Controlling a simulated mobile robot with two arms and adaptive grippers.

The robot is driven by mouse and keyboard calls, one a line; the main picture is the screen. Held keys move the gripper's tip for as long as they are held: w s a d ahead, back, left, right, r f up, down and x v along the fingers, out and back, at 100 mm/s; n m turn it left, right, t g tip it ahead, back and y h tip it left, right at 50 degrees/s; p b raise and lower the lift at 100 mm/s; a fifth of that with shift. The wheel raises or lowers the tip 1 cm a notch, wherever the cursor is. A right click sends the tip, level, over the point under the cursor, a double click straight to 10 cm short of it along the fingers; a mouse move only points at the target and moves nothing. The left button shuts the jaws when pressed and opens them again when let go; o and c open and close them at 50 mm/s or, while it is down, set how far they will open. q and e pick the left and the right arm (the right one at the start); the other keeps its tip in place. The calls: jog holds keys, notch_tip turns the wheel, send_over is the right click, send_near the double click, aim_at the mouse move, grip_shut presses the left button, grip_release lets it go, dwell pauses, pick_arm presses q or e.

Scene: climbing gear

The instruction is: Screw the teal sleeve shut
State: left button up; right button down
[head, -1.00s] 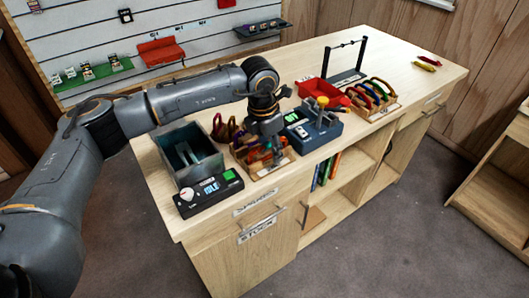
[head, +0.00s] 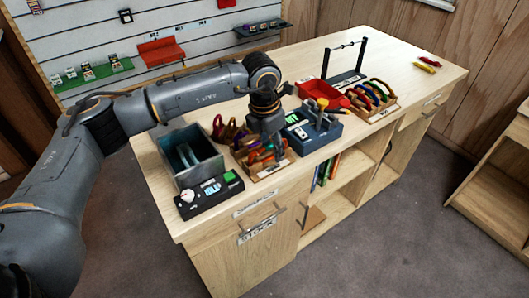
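My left gripper (head: 270,138) points down over the front wooden rack (head: 272,168), which holds several coloured carabiners. Its fingers are small and dark among the carabiners, so I cannot tell whether they are open or shut, or touching anything. A teal sleeve cannot be made out clearly; the gripper and wrist cover part of the rack. My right gripper is not in view.
A grey bin (head: 211,170) and a black box with a lit display (head: 210,190) stand left of the rack. A blue device (head: 325,133), a red tray (head: 312,88), a second carabiner rack (head: 385,108) and a bar stand (head: 326,62) are to the right. The far-right tabletop is mostly clear.

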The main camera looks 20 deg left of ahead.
pick_arm(q)
jog(key=shift+r, duration=0.6)
jog(key=shift+w+a, duration=0.45)
jog(key=shift+a, duration=0.15)
jog(key=shift+w+f+b, duration=0.1)
jog(key=shift+f+b, duration=1.15)
jog(key=shift+f, duration=0.25)
jog(key=shift+r, duration=0.1)
jog(key=shift+s+d, duration=0.5)
jog(key=shift+d, duration=0.2)
